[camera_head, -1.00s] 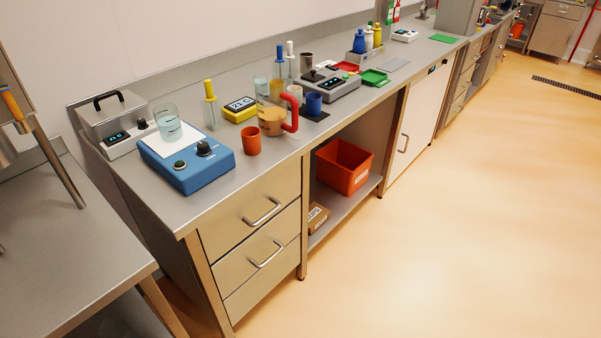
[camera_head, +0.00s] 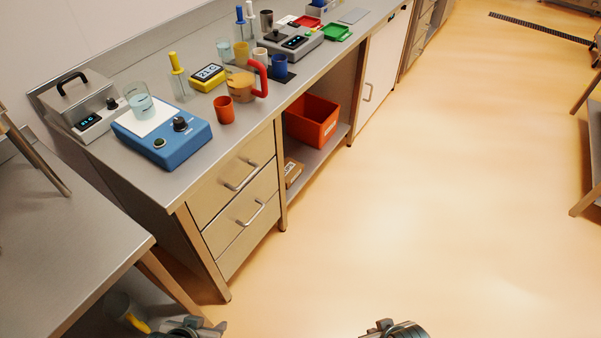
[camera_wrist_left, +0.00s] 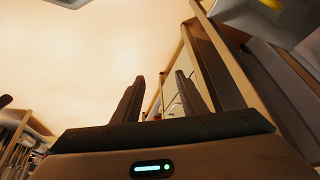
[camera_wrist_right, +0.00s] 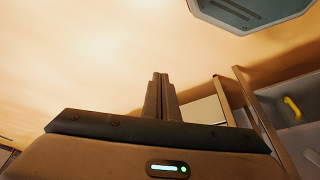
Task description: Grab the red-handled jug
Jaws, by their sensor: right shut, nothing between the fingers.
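The red-handled jug (camera_head: 240,83) stands on the steel bench in the head view, with an amber see-through body and its thick red handle on the right side. It stands upright behind an orange cup (camera_head: 224,110) and nothing holds it. My left gripper (camera_head: 218,327) shows at the bottom edge of the head view, low and far from the jug. In the left wrist view its two fingers (camera_wrist_left: 158,90) are apart with nothing between them. My right gripper (camera_head: 378,324) is at the bottom edge, over the floor. Its fingers (camera_wrist_right: 160,80) are together and empty.
Drawers (camera_head: 238,180) are below. Another steel table (camera_head: 70,230) is at the left. The floor in front is clear.

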